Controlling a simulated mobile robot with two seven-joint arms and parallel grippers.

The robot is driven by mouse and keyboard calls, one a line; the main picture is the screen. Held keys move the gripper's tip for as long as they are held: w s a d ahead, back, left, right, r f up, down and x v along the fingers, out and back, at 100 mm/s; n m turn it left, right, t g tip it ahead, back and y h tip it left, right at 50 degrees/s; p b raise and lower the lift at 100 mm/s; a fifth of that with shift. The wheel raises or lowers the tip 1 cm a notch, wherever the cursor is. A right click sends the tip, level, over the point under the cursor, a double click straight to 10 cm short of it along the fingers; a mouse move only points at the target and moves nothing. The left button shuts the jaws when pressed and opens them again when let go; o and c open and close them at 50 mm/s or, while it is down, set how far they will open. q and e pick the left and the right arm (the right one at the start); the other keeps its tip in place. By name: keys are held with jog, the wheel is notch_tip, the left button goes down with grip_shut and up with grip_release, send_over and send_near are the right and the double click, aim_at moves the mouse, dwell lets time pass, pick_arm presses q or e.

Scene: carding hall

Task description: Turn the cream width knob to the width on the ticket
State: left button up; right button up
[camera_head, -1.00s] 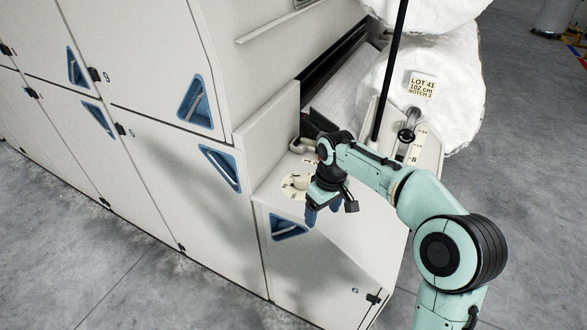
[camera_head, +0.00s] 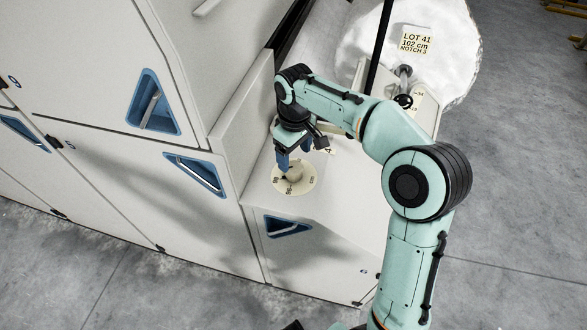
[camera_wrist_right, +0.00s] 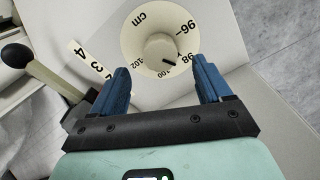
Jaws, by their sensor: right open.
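The cream width knob (camera_head: 293,174) stands on a round cream dial (camera_head: 308,184) on the machine's flat ledge. In the right wrist view the knob (camera_wrist_right: 157,46) shows whole, on the dial (camera_wrist_right: 132,47) marked cm, 96, 98, 100 and 102. Its black pointer line lies between 98 and 100. My right gripper (camera_head: 294,158) is above the dial, fingers down. In the wrist view the open blue fingers (camera_wrist_right: 161,66) appear either side of the knob's near side, apart from it. The ticket (camera_head: 416,41) reads LOT 41, 102 cm, NOTCH 3. My left gripper is not in view.
A lever with a dark round end (camera_wrist_right: 16,53) and a numbered strip (camera_wrist_right: 83,56) are left of the dial in the wrist view. An upright panel (camera_head: 243,108) borders the ledge. A white fibre roll (camera_head: 455,70) is behind my right arm. The ledge in front is bare.

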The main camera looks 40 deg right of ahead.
aim_at(294, 166)
notch_tip(294, 166, down, 7)
jog(key=shift+w+r+b, duration=0.1)
jog(key=shift+b, duration=0.25)
jog(key=c, duration=1)
jog(key=shift+c, duration=0.2)
